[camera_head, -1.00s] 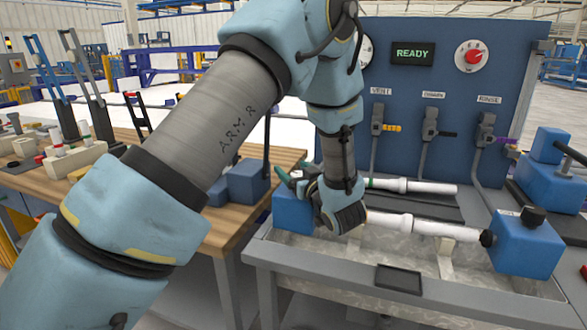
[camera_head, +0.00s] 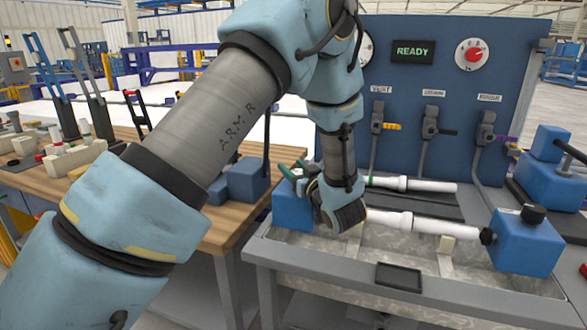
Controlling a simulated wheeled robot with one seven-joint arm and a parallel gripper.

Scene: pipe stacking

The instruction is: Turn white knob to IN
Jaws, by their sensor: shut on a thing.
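My gripper (camera_head: 305,187) is at the left blue end block (camera_head: 290,207) of the trough, at the left end of the white pipe. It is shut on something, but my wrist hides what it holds. I cannot make out a white knob; it may be behind my gripper. No IN mark is readable. A round white dial with a red centre (camera_head: 473,55) is at the upper right of the blue panel, apart from my gripper.
A white pipe (camera_head: 425,225) spans the trough to the right blue block (camera_head: 526,243), with another pipe (camera_head: 415,185) behind it. Several levers line the blue panel (camera_head: 400,85), under a READY display (camera_head: 413,51). A wooden table (camera_head: 240,205) stands left.

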